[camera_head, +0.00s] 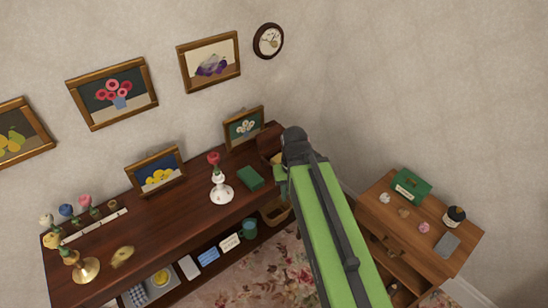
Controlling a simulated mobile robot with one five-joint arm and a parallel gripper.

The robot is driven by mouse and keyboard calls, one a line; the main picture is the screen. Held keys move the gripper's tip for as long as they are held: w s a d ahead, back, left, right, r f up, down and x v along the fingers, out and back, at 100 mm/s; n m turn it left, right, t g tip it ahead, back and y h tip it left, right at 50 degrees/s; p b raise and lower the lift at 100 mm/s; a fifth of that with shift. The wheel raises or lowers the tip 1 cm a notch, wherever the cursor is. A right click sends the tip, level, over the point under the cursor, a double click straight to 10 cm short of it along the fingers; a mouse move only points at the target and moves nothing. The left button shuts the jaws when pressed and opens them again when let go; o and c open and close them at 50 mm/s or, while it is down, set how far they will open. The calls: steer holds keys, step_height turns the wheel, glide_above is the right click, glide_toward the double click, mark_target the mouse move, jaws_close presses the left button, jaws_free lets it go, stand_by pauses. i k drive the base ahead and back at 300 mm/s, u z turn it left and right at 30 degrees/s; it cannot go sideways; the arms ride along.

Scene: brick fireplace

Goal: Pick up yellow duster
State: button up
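A small crumpled yellow cloth, which looks like the yellow duster (122,256), lies on the dark wooden console top (185,217) at its left front, right of a brass candlestick (86,269). My green and grey arm reaches up from the bottom, right of the middle, and bends at a dark joint beside the console's right end. My gripper is mostly hidden beyond the arm; only small dark and green parts show left of the joint, and I cannot make out its fingers. It is well to the right of the cloth, with nothing visibly held.
On the console stand a white vase with a red flower (222,189), a green book (250,177), framed pictures and several flowers on a white strip (95,227). The shelf below holds a green mug (249,229). A wooden cabinet (405,245) stands at right. The console's middle is clear.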

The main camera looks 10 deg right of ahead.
mark_target(276, 160)
steer(key=i, duration=0.9)
steer(key=z, duration=0.4)
steer(key=k, duration=1.5)
steer(key=u, duration=1.3)
steer(key=i, duration=1.35)
